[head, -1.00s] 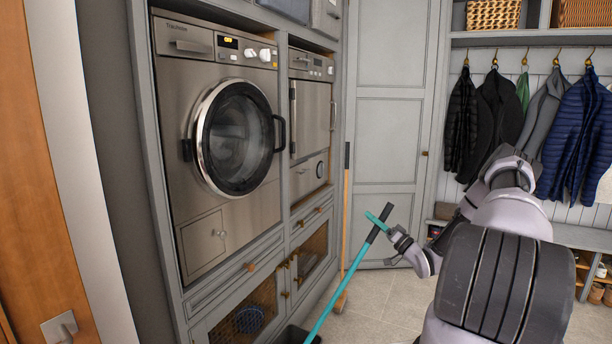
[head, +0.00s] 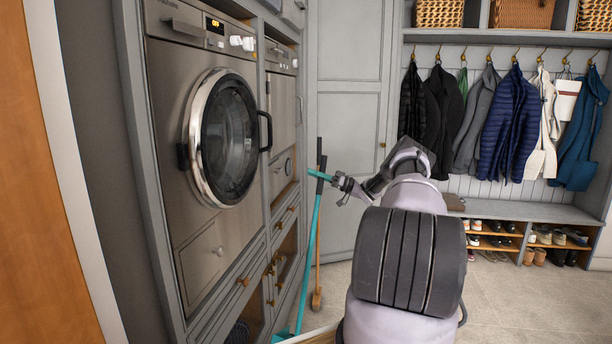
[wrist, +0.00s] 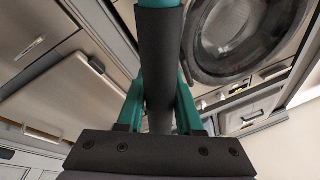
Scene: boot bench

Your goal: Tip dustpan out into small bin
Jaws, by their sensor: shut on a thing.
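My gripper (head: 322,175) is shut on the dark grip at the top of a long-handled teal dustpan (head: 311,235). The handle runs down nearly upright, leaning a little left at its foot. A teal part shows at the bottom edge of the head view, where the pan is mostly cut off, so its contents cannot be seen. In the wrist view, the teal fingers (wrist: 158,112) stand on both sides of the dark handle grip (wrist: 160,60). The small bin cannot be made out in the current views.
A wooden-handled broom (head: 317,290) stands just behind the dustpan handle. A washing machine (head: 175,190) and cabinets line the left. Coats (head: 505,120) hang above a shoe bench (head: 540,212) at the right. The tiled floor (head: 520,300) is open at lower right.

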